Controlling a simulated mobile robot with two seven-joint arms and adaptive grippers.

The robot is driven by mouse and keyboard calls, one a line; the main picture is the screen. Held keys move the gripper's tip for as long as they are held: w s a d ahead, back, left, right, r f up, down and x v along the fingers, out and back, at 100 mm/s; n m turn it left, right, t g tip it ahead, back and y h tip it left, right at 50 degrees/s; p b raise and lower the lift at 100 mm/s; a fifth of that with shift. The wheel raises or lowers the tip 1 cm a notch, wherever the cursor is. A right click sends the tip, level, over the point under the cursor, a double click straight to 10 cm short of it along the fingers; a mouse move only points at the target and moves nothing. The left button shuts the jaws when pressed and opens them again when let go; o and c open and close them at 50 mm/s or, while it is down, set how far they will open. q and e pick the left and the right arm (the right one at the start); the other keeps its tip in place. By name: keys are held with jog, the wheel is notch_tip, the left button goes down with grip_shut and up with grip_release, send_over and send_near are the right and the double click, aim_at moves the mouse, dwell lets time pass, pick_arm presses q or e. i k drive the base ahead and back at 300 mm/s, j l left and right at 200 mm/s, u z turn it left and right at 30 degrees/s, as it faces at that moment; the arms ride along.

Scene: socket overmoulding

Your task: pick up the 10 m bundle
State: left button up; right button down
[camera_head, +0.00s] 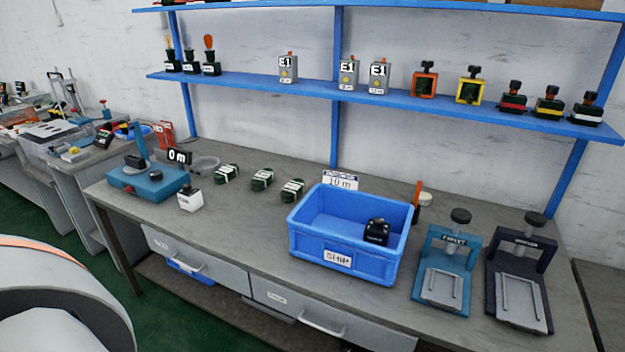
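Three dark green bundles with white bands lie in a row on the grey bench: a left one (227,173), a middle one (262,179) and a right one (292,190). I cannot read a length on any of them. A white sign reading "10 m" (340,180) stands behind the blue bin, to the right of the bundles. Neither of my grippers is in view.
A blue "SHIP" bin (312,253) holding a black item (377,231) stands right of the bundles. Two presses (444,270) (519,275) stand right. A blue shelf (330,88) hangs above.

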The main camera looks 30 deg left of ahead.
aim_at(294, 189)
jog(key=u, duration=1.2)
jog(key=i+j, duration=0.35)
jog(key=i+j+z, duration=0.15)
jog(key=i+j, duration=0.15)
jog(key=j, duration=0.25)
jog(key=i+j, duration=0.3)
jog(key=j, duration=0.15)
jog(key=z, duration=0.05)
